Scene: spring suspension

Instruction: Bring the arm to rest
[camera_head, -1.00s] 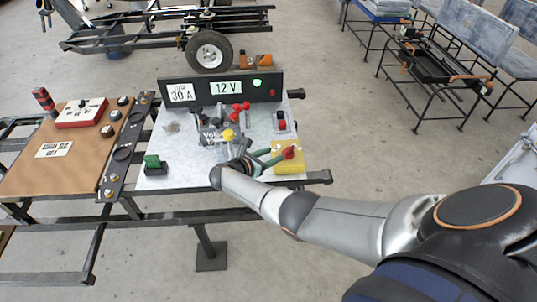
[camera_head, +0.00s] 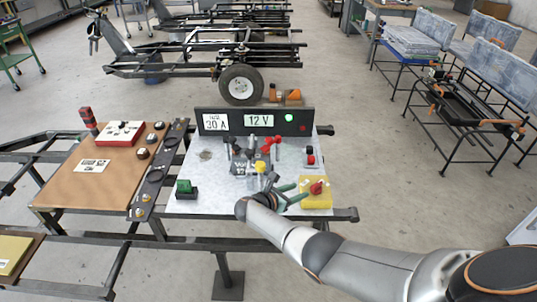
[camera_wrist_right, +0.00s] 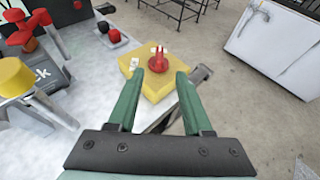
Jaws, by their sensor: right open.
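My right arm (camera_head: 330,262) reaches in from the lower right to the test panel (camera_head: 215,203). Its gripper (camera_head: 301,191) has green fingers, spread apart with nothing between them. It is just left of the yellow block (camera_head: 316,204) with a red rotary knob (camera_head: 316,187). In the right wrist view the open fingers (camera_wrist_right: 160,74) point toward the yellow block (camera_wrist_right: 155,90), and its red knob (camera_wrist_right: 157,62) shows beyond the tips. Whether they touch it I cannot tell. My left gripper is not in view.
A black panel (camera_head: 270,124) reads 30 A and 12 V, with a green light (camera_head: 289,118) lit. A brown board (camera_head: 70,185) lies left. Open floor (camera_head: 400,210) is at right.

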